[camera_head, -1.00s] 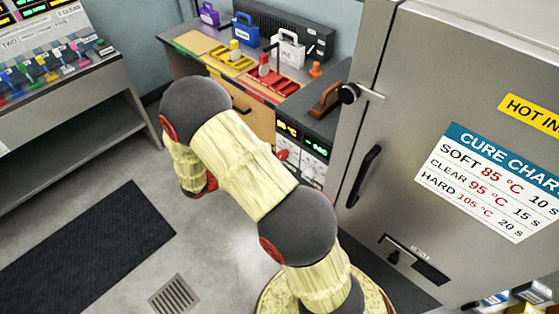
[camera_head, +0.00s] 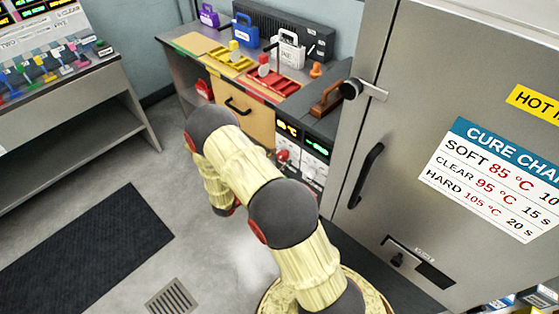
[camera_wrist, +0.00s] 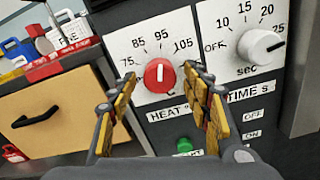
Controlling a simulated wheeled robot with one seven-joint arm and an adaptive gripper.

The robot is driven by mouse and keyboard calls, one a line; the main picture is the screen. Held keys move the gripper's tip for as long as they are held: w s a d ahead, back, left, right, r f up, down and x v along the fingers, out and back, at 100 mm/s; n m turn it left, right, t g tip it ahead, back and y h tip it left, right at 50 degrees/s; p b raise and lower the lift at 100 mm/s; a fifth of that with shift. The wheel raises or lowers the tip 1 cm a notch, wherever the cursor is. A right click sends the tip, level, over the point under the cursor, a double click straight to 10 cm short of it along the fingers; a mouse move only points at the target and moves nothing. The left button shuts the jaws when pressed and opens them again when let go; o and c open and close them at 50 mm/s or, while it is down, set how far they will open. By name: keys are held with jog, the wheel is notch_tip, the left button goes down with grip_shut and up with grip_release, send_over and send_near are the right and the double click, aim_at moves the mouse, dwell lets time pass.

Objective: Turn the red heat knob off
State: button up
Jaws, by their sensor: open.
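The red heat knob (camera_wrist: 159,76) is on a white dial plate marked 75, 85, 95 and 105. Its white pointer line stands about upright, between the 85 and 95 marks and near 95. An OFF mark for this dial is not visible. My gripper (camera_wrist: 160,78) is open. In the wrist view its yellow-padded fingers lie on both sides of the knob, and I cannot tell whether they touch it.
The white time knob (camera_wrist: 259,46) sits to the right on the same panel. A green button (camera_wrist: 184,145) is below. A wooden drawer (camera_head: 243,112) is left of the panel. The large metal cabinet (camera_head: 400,130) stands close on the right.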

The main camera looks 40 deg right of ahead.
jog(key=shift+d, duration=0.4)
jog(key=shift+c, duration=0.3)
jog(key=c, duration=1.1)
